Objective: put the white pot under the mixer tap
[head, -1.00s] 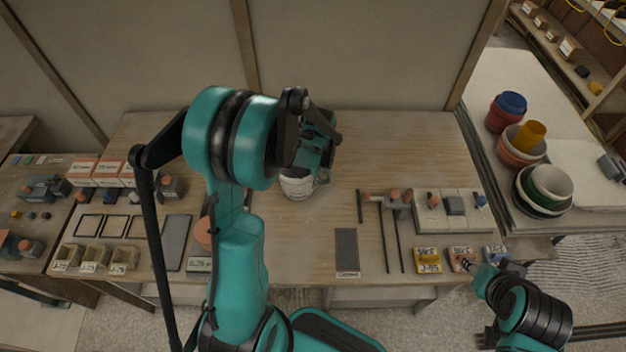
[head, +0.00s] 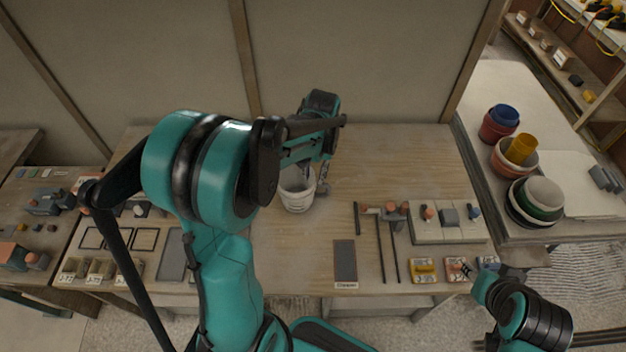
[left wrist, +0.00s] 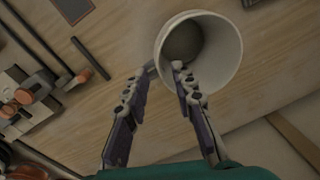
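The white pot (head: 296,198) stands upright on the wooden workbench, left of the bench's middle. It also shows in the left wrist view (left wrist: 226,45), its open mouth facing the camera. My left gripper (left wrist: 164,70) is open at the pot's rim. One finger reaches over the mouth and the other is outside the wall. Whether either touches is unclear. A fitting with orange knobs and two long dark pipes (head: 386,214), which looks like the mixer tap, lies right of the pot. My right gripper (head: 466,270) is at the bench's front right; its fingers are too small to judge.
A dark flat plate (head: 345,260) lies in front of the pot. Stacked coloured pots (head: 537,200) stand on the side table. The bench behind the tap is clear.

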